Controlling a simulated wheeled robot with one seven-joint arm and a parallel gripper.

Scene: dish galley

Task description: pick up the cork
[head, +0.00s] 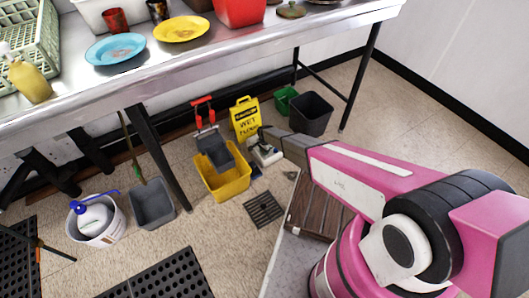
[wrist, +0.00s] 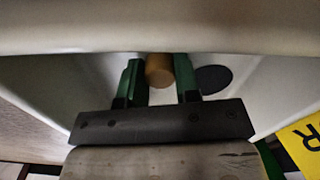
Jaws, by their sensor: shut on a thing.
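The cork (wrist: 159,70) is a small tan-brown cylinder, seen in the wrist view between the two green fingers of my gripper (wrist: 160,80). My gripper is shut on it. Pale walls of a white container (wrist: 75,75) surround the fingers, and a dark round patch (wrist: 213,79) shows just right of them. In the head view my gripper (head: 266,146) reaches low under the counter, at a small white container (head: 268,157) beside the yellow sign. The cork is hidden in the head view.
A yellow wet-floor sign (head: 245,118) stands close behind my gripper. A yellow mop bucket (head: 228,184) is at its left, dark and green bins at its right. The steel counter (head: 190,72) with dishes overhangs the back. A floor drain (head: 263,208) lies in front.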

